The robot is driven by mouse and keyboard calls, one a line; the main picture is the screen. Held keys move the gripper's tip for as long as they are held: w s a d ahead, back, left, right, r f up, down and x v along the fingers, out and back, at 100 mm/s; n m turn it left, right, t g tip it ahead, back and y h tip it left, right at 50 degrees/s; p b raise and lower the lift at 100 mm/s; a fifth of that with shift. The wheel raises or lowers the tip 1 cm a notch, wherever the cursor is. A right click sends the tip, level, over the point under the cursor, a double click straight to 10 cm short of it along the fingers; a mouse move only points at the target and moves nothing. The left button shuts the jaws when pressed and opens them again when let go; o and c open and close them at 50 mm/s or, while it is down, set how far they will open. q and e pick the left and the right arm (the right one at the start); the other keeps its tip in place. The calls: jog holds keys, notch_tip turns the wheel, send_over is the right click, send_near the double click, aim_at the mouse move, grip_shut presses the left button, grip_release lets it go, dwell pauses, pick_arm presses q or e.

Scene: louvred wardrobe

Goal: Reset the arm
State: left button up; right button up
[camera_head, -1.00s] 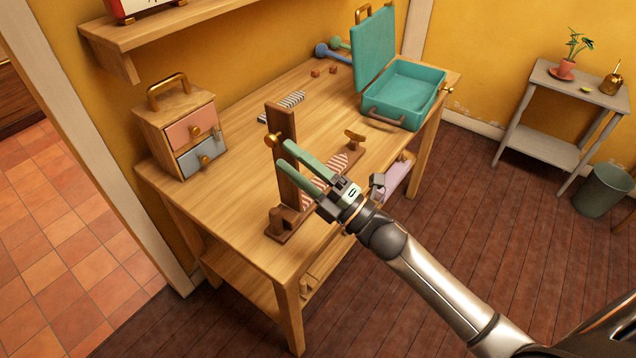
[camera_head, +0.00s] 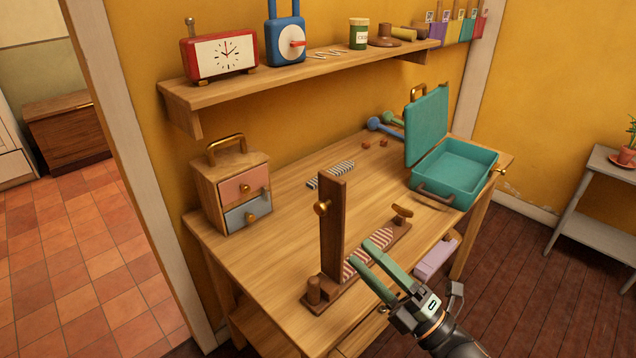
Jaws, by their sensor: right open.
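My right gripper (camera_head: 374,262) shows at the lower middle, its two green fingers spread apart with nothing between them. It hangs over the front edge of the wooden table (camera_head: 285,230), its fingertips close to a dark wooden stand (camera_head: 333,235) with an upright post and a brass knob. Whether the fingers touch the stand's base or the red-and-white striped piece (camera_head: 378,240) on it I cannot tell. The rest of my right arm runs out of the bottom of the view. My left gripper does not show.
An open teal case (camera_head: 455,165) stands at the table's right end. A small drawer box (camera_head: 232,187) stands at the left end. A shelf (camera_head: 290,83) with a red clock (camera_head: 220,52) hangs above. A grey side table (camera_head: 590,225) is at right.

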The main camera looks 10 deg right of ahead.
notch_tip(320, 180, down, 13)
jog(key=s+d+m+g+h+p, duration=0.25)
jog(key=m+h, duration=0.55)
jog(key=m, duration=0.5)
jog(key=s+a+f+m+g+h+p, duration=0.1)
jog(key=s+a+f+m+g+h, duration=0.1)
jog(key=s+a+f+m+g, duration=0.2)
jog(key=s+f+m+g, duration=0.3)
jog(key=s+f+m, duration=0.3)
jog(key=s+f, duration=0.3)
jog(key=shift+s+f, duration=0.2)
jog(key=shift+f, duration=0.3)
